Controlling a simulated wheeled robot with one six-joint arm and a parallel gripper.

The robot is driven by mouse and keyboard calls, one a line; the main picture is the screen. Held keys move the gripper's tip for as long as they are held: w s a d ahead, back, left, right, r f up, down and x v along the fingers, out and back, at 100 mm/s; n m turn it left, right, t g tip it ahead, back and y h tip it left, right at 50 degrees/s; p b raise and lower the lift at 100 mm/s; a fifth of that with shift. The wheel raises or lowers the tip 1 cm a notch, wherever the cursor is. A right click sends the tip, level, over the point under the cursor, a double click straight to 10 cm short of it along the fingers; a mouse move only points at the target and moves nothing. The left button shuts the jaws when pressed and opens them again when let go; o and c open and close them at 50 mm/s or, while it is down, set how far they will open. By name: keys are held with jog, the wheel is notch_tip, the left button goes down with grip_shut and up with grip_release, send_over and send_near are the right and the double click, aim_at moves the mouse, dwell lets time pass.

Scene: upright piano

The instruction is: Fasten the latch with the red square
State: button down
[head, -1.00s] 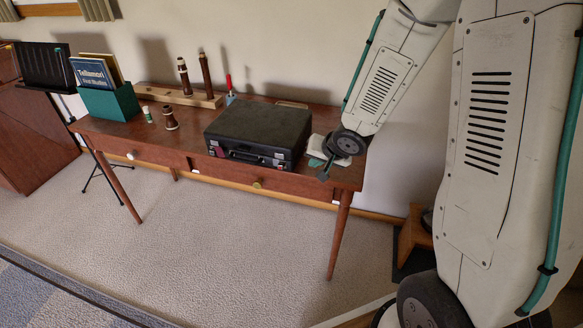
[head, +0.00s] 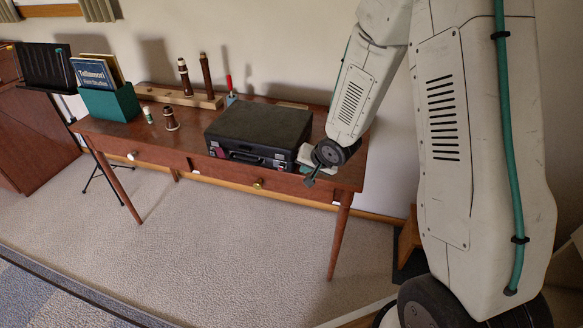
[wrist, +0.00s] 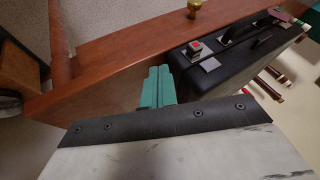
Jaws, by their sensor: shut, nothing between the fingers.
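The closed black case (head: 258,128) lies on the wooden table, its handle (head: 243,156) on the front side. In the wrist view, the latch with the red square (wrist: 196,46) is on the case (wrist: 245,62), at the end nearer my gripper, beside the handle. A silver plate (wrist: 209,64) shows next to it. I cannot tell how the latch's parts sit. My gripper (head: 310,181) is at the table's front edge, right of the case. In the wrist view its teal fingers (wrist: 157,86) are together and empty, apart from the latch.
The table (head: 125,131) has a brass drawer knob (head: 258,183) below the case. Woodwind parts (head: 207,76) and a green box (head: 112,104) stand left. Space before the table is clear.

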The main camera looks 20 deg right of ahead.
aim_at(290, 167)
jog(key=w+a+f, duration=0.2)
jog(key=w+a, duration=0.1)
jog(key=shift+w+f, duration=0.1)
jog(key=shift+w, duration=0.05)
jog(key=shift+w+a, duration=0.35)
